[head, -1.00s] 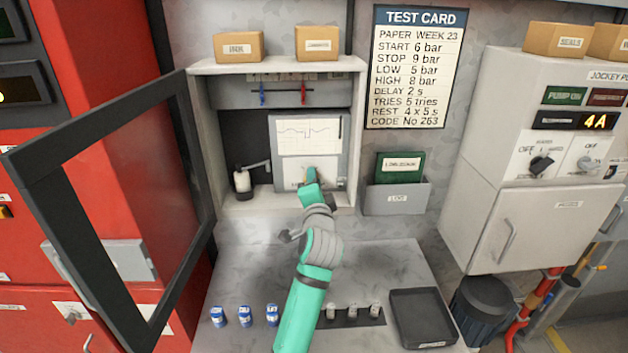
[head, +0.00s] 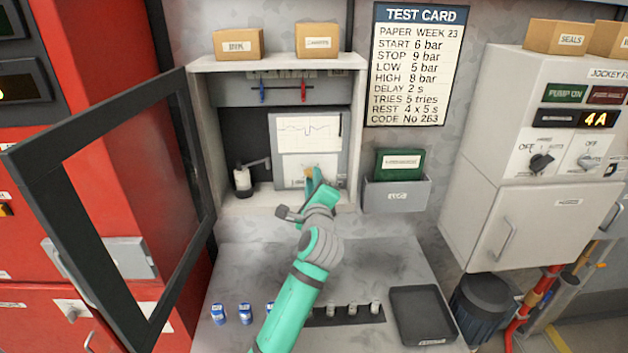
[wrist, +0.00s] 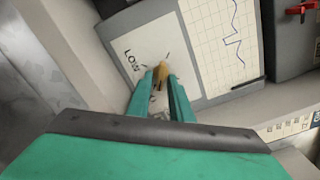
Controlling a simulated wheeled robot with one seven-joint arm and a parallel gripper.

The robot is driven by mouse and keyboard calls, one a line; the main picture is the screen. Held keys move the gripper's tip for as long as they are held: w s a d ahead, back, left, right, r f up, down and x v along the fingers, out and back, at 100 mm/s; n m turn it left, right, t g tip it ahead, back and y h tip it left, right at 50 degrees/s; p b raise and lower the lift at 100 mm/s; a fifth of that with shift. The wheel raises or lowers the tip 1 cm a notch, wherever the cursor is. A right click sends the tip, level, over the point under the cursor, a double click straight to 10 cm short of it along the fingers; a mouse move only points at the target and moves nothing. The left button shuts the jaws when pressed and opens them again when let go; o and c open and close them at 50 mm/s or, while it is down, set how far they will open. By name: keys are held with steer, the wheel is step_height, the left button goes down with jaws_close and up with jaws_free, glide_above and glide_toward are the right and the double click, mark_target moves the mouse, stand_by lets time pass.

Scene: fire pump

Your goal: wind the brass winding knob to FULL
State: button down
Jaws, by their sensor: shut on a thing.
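The brass winding knob (wrist: 161,73) sits on the white lower panel of the recorder (head: 309,150) inside the open cabinet. In the wrist view, my gripper (wrist: 160,80) has its two teal fingers closed on the knob, one on each side. The word "LOW" shows on the panel beside the knob, with short dark marks around it; the rest of the dial is hidden by the fingers. In the head view, my gripper (head: 312,178) reaches into the cabinet at the recorder's lower part and covers most of the knob.
The cabinet's dark-framed door (head: 105,215) stands open at the left. A small bottle (head: 242,181) stands left of the recorder. Blue and red pointers (head: 303,92) hang above the chart. Below is a grey bench with several small blue-and-white containers (head: 218,315) and a black tray (head: 420,312).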

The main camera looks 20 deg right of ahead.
steer(key=shift+m, duration=0.9)
steer(key=shift+a, duration=0.1)
steer(key=c, duration=1.9)
jaws_free()
steer(key=shift+o, duration=0.2)
steer(key=v, duration=1)
steer(key=shift+s, duration=0.35)
